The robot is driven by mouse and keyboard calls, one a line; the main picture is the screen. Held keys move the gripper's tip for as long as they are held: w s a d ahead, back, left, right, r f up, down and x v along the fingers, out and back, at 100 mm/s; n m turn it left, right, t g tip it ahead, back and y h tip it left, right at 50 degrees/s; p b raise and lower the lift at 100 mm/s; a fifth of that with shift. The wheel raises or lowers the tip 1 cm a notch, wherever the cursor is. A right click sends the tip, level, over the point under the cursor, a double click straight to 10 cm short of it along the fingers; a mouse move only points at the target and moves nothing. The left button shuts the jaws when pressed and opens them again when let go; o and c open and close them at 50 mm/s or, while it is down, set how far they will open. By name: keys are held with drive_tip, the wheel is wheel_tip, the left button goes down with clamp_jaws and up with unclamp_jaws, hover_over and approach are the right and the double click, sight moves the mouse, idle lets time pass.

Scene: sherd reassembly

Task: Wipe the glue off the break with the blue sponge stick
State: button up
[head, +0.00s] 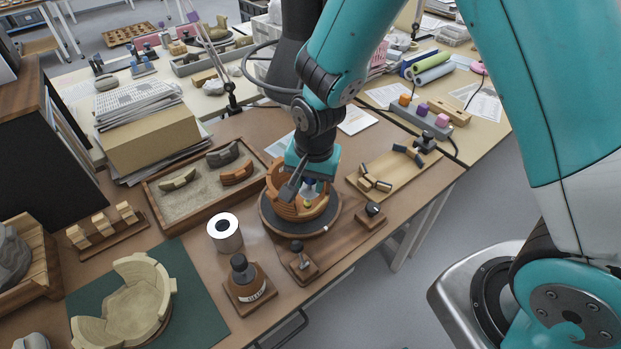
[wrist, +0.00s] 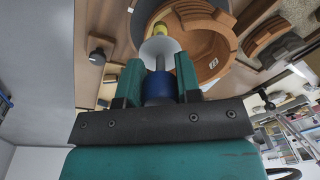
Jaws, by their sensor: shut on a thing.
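My gripper (head: 311,176) is shut on the sponge stick (head: 307,203) and points down into the orange-brown broken pot (head: 284,203). In the wrist view, the stick (wrist: 157,88) has a blue grip between my fingers (wrist: 159,80), a grey shaft, a pale disc and a yellow tip. The tip overlaps the inside of the pot (wrist: 208,45) near its wall; I cannot tell whether it touches. The pot stands on a round dark turntable (head: 271,225). My gripper hides part of the pot in the head view. Glue on the break cannot be made out.
A sand tray (head: 186,206) with several sherds lies left of the pot. A white roll (head: 224,232), a labelled bottle stand (head: 246,284) and two small knobbed stands (head: 300,262) (head: 371,214) are near the front. A wooden board (head: 402,170) with pieces lies right.

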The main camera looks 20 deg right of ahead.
drive_tip(key=shift+w+f+b, duration=0.25)
drive_tip(key=shift+f+b, duration=0.5)
drive_tip(key=shift+f, duration=0.25)
drive_tip(key=shift+w+f+b, duration=0.2)
drive_tip(key=shift+f+b, duration=0.55)
drive_tip(key=shift+f, duration=0.2)
drive_tip(key=shift+d+r, duration=0.1)
drive_tip(key=shift+d, duration=1.4)
drive_tip(key=p, duration=0.8)
approach(314, 187)
drive_tip(key=shift+w+d+f, duration=0.2)
drive_tip(key=shift+d, duration=0.6)
drive_tip(key=shift+w+d+f, duration=0.2)
drive_tip(key=shift+d, duration=0.6)
drive_tip(key=shift+w+d+f, duration=0.2)
drive_tip(key=shift+d, duration=0.65)
